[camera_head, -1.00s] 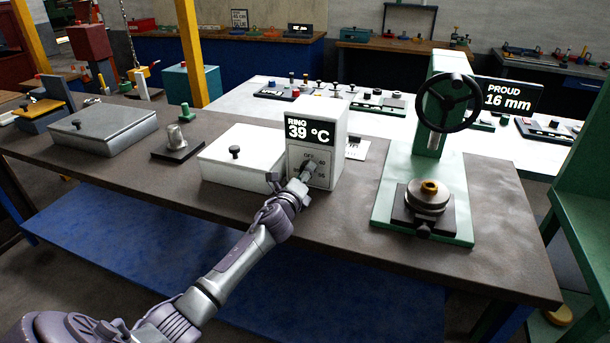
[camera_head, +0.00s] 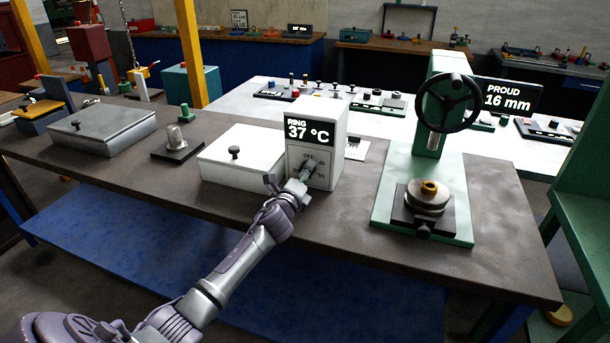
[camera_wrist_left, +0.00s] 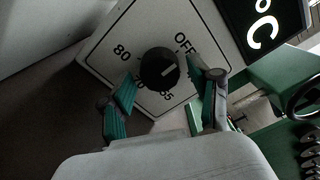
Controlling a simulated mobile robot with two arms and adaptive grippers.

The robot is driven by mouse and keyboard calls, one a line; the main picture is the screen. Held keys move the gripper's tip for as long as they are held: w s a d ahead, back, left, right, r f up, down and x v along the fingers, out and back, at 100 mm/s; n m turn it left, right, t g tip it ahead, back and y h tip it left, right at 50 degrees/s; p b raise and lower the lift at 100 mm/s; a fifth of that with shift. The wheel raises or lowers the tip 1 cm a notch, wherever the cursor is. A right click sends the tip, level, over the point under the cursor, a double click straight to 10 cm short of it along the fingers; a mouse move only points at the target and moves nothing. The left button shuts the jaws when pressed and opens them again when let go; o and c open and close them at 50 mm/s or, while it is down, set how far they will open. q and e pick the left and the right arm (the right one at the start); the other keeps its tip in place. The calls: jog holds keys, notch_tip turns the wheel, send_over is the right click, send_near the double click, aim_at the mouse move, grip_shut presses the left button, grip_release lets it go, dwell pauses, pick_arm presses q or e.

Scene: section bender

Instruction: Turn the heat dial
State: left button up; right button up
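The heat dial (camera_wrist_left: 160,68) is a round black knob with a white pointer mark, on a white face plate marked OFF, 80 and other labels partly hidden or hard to read. It sits on the front of the white heater box (camera_head: 328,118), whose display reads RING 37 °C. My left gripper (camera_wrist_left: 169,80) is at the dial face, its two green-padded fingers apart on either side of the knob with gaps visible, so it is not clamped on it. In the head view my left gripper (camera_head: 303,178) partly covers the dial. My right gripper is not in view.
A white lidded box (camera_head: 240,165) stands directly left of the heater box. A green press with a handwheel (camera_head: 448,103) stands to the right, beside a PROUD 16 mm display (camera_head: 508,96). The brown bench top (camera_head: 330,232) is clear in front.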

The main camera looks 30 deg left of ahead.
pick_arm(q)
jog(key=shift+s, duration=0.1)
jog(key=v, duration=1.1)
jog(key=shift+s, duration=0.4)
jog(key=shift+f, duration=0.1)
